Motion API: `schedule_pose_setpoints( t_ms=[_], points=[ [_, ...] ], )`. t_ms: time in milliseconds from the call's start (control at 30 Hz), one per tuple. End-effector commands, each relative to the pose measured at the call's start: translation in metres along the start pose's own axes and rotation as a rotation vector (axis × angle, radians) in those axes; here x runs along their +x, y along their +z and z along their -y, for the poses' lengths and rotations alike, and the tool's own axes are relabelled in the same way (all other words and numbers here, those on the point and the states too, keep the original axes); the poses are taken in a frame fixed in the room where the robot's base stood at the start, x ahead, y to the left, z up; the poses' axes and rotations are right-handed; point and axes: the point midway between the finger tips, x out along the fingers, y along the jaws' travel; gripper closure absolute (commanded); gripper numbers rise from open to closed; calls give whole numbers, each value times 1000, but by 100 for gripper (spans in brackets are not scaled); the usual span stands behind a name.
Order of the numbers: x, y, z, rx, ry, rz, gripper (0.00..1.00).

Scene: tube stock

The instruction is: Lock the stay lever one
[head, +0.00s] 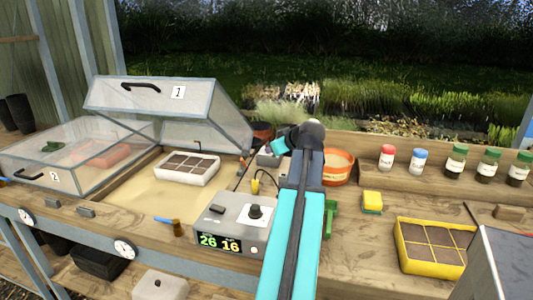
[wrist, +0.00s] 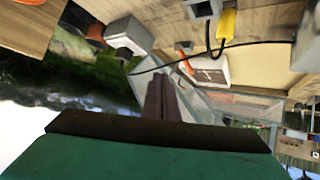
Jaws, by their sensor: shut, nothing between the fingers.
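Lid one (head: 150,98), a clear framed cover with a black handle and a "1" label, stands raised over the sandy bed. A thin dark rod with a small orange-red part (head: 243,156) is near its right edge; I cannot tell whether this is stay lever one. In the wrist view, an orange strip (wrist: 185,66) shows just beyond my fingertips, beside a white box; its identity is unclear. My gripper (wrist: 163,82) is shut and empty, its dark fingers together in front of the clear panels. In the head view my arm mostly hides it.
Lid two (head: 85,160) is down at the left. A grey control box (head: 225,222) with a lit display stands in front of the bed. A white seed tray (head: 187,168) lies in the bed. A yellow plug (wrist: 226,22) and black cable show close by.

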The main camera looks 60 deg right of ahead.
Motion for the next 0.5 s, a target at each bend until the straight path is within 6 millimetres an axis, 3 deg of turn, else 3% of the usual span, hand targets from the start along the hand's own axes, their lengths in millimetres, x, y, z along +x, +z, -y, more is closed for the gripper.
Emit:
schedule_pose_setpoints(
  t_ms=[200, 500],
  points=[
    [-14, -1, 0, 0, -1, 0, 100],
    [-15, -1, 0, -1, -2, 0, 100]
  ],
)
